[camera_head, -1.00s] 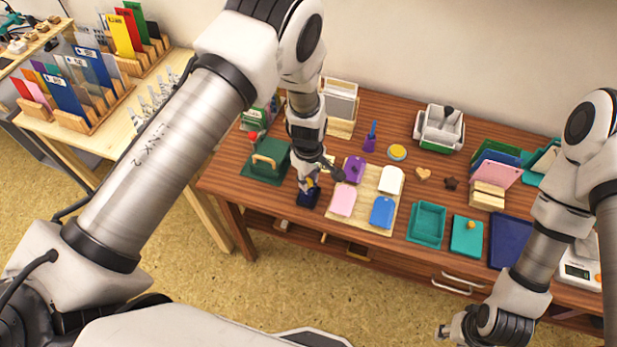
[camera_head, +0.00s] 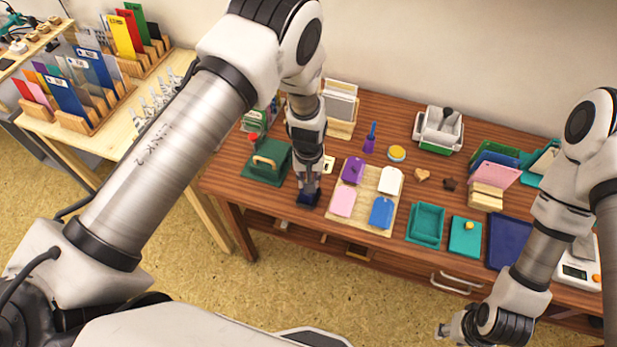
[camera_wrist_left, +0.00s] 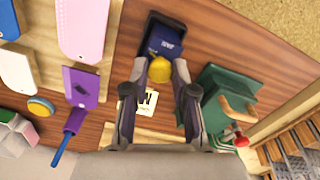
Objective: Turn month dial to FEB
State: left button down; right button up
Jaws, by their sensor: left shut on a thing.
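The month dial device is a dark blue block (camera_wrist_left: 165,42) on a dark base, with "JAN" in white on its face. A round yellow knob (camera_wrist_left: 160,70) sits on its near side in the left wrist view. My left gripper (camera_wrist_left: 158,72) is shut on this knob, one finger on each side. In the head view the blue device (camera_head: 307,200) stands at the table's front left, below my left gripper (camera_head: 308,188), and the knob is hidden there. My right gripper (camera_head: 445,330) hangs in front of the table, away from the device; its jaws are too small to read.
A green press with a wooden handle (camera_head: 265,160) stands close left of the device. A wooden board (camera_head: 347,222) with coloured tags lies close on the right. A small pale card (camera_wrist_left: 147,102) with black marks lies behind the device.

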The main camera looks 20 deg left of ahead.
pick_arm(q)
jog(key=shift+m, duration=0.4)
jog(key=c, duration=0.9)
grip_release()
notch_tip(320, 180, up, 12)
jog(key=shift+f, duration=0.1)
